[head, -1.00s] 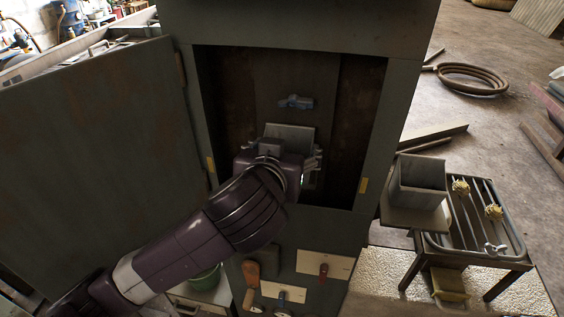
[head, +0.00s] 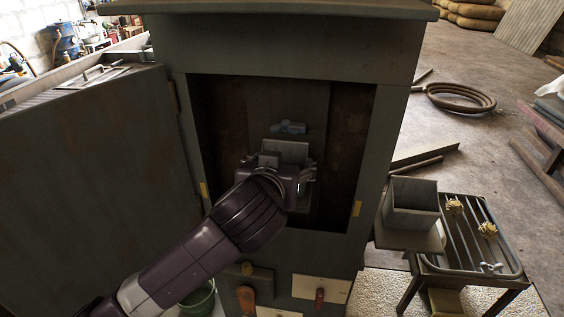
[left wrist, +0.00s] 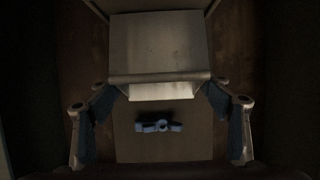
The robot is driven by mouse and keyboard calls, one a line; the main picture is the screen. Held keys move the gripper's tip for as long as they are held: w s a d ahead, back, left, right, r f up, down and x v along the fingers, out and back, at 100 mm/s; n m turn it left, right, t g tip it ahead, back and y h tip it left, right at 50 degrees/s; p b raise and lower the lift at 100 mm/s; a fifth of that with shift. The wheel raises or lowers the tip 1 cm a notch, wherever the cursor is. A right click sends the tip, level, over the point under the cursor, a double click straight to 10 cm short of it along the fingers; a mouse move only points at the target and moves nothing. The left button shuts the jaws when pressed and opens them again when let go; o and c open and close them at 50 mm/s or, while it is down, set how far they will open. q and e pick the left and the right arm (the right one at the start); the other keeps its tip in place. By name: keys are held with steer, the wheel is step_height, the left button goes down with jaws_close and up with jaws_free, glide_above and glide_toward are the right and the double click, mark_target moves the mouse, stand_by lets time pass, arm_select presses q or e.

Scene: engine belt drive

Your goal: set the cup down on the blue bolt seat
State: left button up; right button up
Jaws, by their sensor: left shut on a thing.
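The cup (head: 288,149) is a grey, square-sided vessel inside the open cabinet. My left gripper (head: 283,168) is shut on it, with a finger at each side; it also shows in the left wrist view (left wrist: 160,88). The cup fills the upper middle of that view (left wrist: 158,48). The blue bolt seat (head: 288,127) is a small blue piece on the cabinet's back panel, just above the cup in the head view. In the left wrist view the blue seat (left wrist: 158,127) is clear of the cup's edge. Their gap in depth is hard to judge. My right gripper is out of view.
The cabinet frame (head: 365,165) surrounds my gripper closely, and its door (head: 90,170) stands open at left. Below the opening are a red-handled switch plate (head: 321,289) and an orange handle (head: 246,299). At right, a grey square box (head: 411,207) stands beside a barred rack (head: 470,237).

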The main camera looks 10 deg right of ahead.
arm_select(q)
steer(key=shift+f, duration=0.4)
stand_by(0.9)
steer(key=o, duration=1.3)
steer(key=shift+s, duration=0.1)
